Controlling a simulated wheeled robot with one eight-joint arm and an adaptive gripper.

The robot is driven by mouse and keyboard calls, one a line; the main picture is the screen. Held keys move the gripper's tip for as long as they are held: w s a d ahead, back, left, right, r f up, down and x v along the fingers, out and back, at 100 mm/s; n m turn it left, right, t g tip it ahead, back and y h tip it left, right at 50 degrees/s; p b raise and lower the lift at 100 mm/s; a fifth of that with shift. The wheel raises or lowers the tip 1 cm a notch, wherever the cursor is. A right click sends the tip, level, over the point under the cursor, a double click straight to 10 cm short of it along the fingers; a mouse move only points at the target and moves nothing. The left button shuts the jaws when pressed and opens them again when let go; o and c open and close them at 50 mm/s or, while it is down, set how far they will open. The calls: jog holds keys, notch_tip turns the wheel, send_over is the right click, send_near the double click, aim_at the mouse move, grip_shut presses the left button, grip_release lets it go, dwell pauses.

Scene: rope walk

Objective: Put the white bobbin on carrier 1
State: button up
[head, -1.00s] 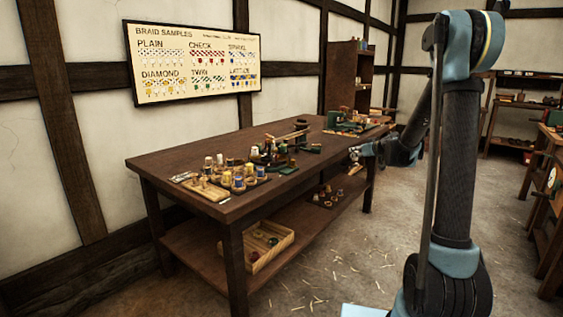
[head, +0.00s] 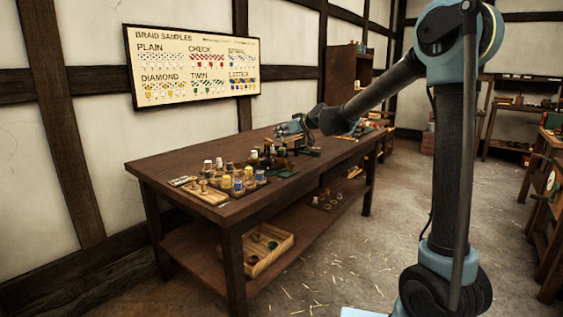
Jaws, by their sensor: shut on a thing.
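My gripper (head: 284,131) is over the far half of the dark wooden table (head: 170,164), at the end of my outstretched arm. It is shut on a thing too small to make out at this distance. A group of bobbins (head: 238,184) stands near the table's left end, with white or pale, yellow and blue ones among them. A pale bobbin (head: 207,165) stands at the back of this group. A small dark and green braiding device (head: 268,158) sits right of the bobbins, below my gripper. Its carriers and their numbers cannot be told apart.
A light wooden board (head: 205,193) with small parts lies at the table's near left. An open wooden crate (head: 268,254) is on the lower shelf. A braid samples chart (head: 192,66) hangs on the wall. The floor right of the table (head: 345,260) is open, with straw bits.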

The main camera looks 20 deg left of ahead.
notch_tip(320, 180, down, 9)
jog(key=shift+f, duration=0.1)
jog(key=o, duration=0.6)
jog(key=shift+d, duration=0.1)
jog(key=shift+v, duration=6.1)
jog(key=s+d+f+m+g+h, duration=0.1)
jog(key=s+d+f+m+h, duration=0.15)
jog(key=s+d, duration=0.7)
jog(key=s+d+f+m+g+h, duration=0.1)
jog(key=s+d+f+m+h, duration=0.25)
jog(key=d, duration=1.05)
jog(key=s+d+f+m+g+h, duration=0.1)
jog(key=s+d+f, duration=0.3)
jog(key=s+d, duration=0.2)
jog(key=s+d+f+m+g+h, duration=0.1)
jog(key=s+d+f, duration=0.3)
jog(key=s, duration=0.5)
jog(key=s+d+f+m+g+h, duration=0.1)
jog(key=s+d+f+m+h, duration=0.2)
jog(key=s+d, duration=0.4)
jog(key=shift+s+d+f, duration=0.25)
jog(key=shift+d+f, duration=0.2)
jog(key=shift+d, duration=0.15)
